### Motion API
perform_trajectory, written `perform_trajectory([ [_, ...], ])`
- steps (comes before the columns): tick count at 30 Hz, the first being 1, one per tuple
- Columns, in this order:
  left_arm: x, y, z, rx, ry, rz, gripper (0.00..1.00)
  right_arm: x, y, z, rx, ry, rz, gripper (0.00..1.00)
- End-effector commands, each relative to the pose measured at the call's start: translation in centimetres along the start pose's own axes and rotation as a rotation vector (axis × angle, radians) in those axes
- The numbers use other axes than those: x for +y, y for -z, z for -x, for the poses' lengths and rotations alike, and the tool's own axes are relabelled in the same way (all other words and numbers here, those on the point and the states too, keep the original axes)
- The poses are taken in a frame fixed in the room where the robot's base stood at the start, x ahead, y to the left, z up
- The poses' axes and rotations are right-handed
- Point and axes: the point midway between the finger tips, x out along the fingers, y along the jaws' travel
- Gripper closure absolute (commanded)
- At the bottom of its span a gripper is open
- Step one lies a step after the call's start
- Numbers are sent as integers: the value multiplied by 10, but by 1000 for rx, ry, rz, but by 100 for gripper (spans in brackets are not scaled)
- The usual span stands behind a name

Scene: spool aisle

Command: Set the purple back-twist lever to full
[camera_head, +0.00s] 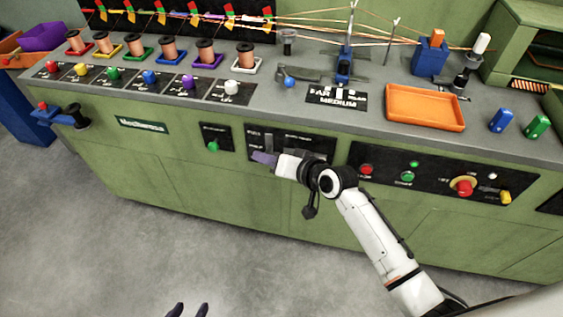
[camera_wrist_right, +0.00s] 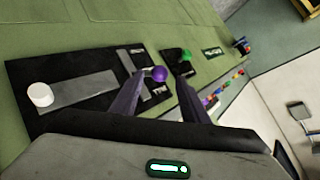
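The purple knob (camera_wrist_right: 160,74) of the back-twist lever shows in the right wrist view, beside a grey slotted strip on a black panel (camera_wrist_right: 68,60). My right gripper (camera_wrist_right: 160,70) is open, with one finger on each side of the knob and a visible gap to it. I cannot tell the lever's exact setting. In the head view my right gripper (camera_head: 258,157) is at the front panel (camera_head: 310,141), and the knob cannot be made out there.
A white knob (camera_wrist_right: 40,94) on a grey slot and a green knob (camera_wrist_right: 186,55) flank the lever. Right of my right wrist is a panel with a red knob (camera_head: 463,186). An orange tray (camera_head: 425,107) is on the bench above. The floor in front is clear.

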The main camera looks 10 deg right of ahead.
Motion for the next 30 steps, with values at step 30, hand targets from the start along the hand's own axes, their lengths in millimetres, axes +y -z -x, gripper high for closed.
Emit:
perform_trajectory([
  [30,0,4,5,-2,0,0,61,3,-6,62,-14,-6,-1,59],
])
